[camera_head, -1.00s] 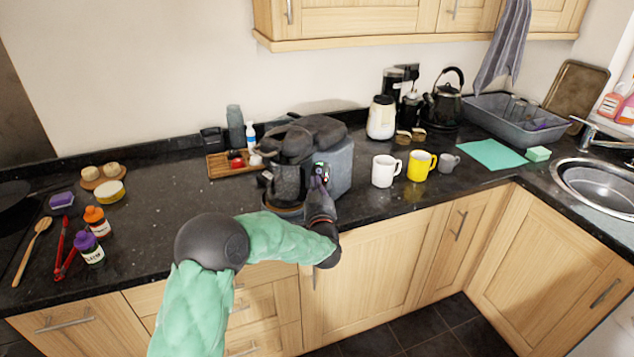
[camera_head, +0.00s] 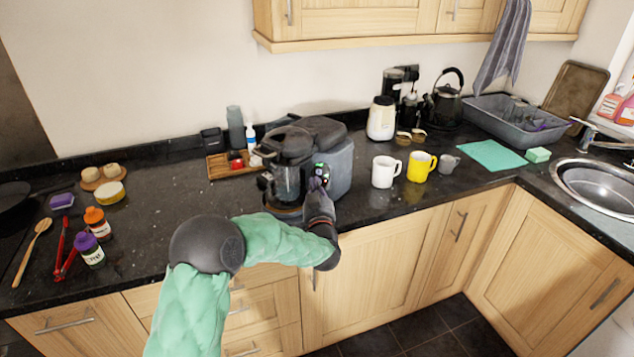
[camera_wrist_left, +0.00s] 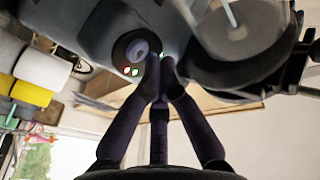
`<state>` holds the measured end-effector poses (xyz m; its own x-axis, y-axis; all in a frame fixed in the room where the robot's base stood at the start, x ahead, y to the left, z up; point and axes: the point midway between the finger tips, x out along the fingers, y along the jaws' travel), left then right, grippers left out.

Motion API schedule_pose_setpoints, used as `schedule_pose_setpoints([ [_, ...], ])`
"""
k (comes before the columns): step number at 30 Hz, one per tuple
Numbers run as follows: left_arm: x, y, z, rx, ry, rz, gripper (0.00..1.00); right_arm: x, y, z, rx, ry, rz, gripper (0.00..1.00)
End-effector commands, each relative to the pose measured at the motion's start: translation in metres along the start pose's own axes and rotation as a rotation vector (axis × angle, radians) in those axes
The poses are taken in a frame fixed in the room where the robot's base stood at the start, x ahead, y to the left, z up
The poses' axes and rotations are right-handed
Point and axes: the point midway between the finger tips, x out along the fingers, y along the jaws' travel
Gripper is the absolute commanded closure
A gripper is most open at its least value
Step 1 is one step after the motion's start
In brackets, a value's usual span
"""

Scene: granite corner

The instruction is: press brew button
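The coffee machine (camera_head: 338,165), grey and black with a glass carafe (camera_head: 285,185) in its front left, stands near the counter's front edge. Its small button panel (camera_head: 321,168) has lit red and green dots. In the left wrist view the panel's lights (camera_wrist_left: 131,71) show close beside a round dark knob (camera_wrist_left: 138,47). My left gripper (camera_head: 318,184) is right in front of the panel. Its fingertips (camera_wrist_left: 159,64) are together, empty, and partly cover the panel; whether they touch a button I cannot tell. My right gripper is not in view.
A white mug (camera_head: 384,172), a yellow mug (camera_head: 420,167) and a small grey cup (camera_head: 448,164) stand right of the machine. A wooden tray (camera_head: 222,172) with small items lies behind its left side.

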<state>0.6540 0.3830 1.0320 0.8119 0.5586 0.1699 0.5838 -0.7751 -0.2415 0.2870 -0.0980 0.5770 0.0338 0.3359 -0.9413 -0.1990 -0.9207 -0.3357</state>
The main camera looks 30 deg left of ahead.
Motion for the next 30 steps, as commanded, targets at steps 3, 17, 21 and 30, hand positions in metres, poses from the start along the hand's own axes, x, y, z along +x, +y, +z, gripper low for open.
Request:
schedule_pose_setpoints([
  [3, -0.003, -0.001, -0.001, 0.000, -0.001, 0.001, 1.00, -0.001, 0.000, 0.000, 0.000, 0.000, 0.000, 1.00],
  [17, -0.011, -0.008, -0.009, 0.000, -0.001, 0.001, 1.00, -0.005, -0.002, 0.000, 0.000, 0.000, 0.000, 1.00],
  [21, -0.020, -0.015, -0.015, 0.000, 0.000, 0.000, 1.00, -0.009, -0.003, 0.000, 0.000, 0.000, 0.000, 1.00],
  [30, -0.035, -0.025, -0.026, 0.000, -0.001, 0.001, 1.00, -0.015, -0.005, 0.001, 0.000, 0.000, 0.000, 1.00],
])
